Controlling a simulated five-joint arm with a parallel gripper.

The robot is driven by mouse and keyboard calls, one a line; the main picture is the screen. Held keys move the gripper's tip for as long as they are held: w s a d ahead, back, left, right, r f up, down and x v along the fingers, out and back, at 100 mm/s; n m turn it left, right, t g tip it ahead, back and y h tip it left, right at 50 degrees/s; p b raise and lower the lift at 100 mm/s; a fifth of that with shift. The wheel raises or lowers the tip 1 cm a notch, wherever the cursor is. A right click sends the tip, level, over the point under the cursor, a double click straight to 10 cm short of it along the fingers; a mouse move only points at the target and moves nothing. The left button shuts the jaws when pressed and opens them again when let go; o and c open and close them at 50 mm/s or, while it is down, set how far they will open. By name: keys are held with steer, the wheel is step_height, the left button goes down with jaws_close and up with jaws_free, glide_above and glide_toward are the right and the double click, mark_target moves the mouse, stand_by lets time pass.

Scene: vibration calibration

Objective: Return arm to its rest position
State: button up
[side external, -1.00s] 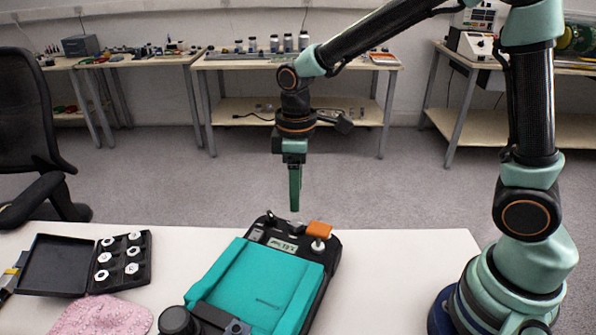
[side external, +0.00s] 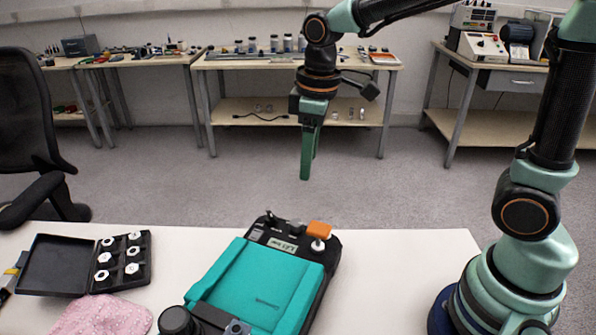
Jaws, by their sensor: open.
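My gripper (side external: 309,165) hangs pointing down in the air, above and behind the far end of the teal and black device (side external: 262,282). Nothing is seen between the fingers. The device lies on the white table (side external: 410,275), with a small display and an orange block (side external: 319,229) at its far right corner. The gripper is clear of the device and the table.
An open black case (side external: 88,264) with several white hex pieces lies at the left. A pink cloth (side external: 100,316) is in front of it. A black chair (side external: 35,140) stands beyond the table's left side. The table right of the device is clear.

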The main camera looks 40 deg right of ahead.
steer(key=s+d+r+m+t, duration=0.3)
steer(key=s+d+m+t, duration=0.1)
steer(key=s+d+m, duration=0.2)
steer(key=shift+s+r+m+t, duration=0.3)
steer(key=shift+s+r+m, duration=0.1)
steer(key=shift+s, duration=0.45)
steer(key=shift+c, duration=0.4)
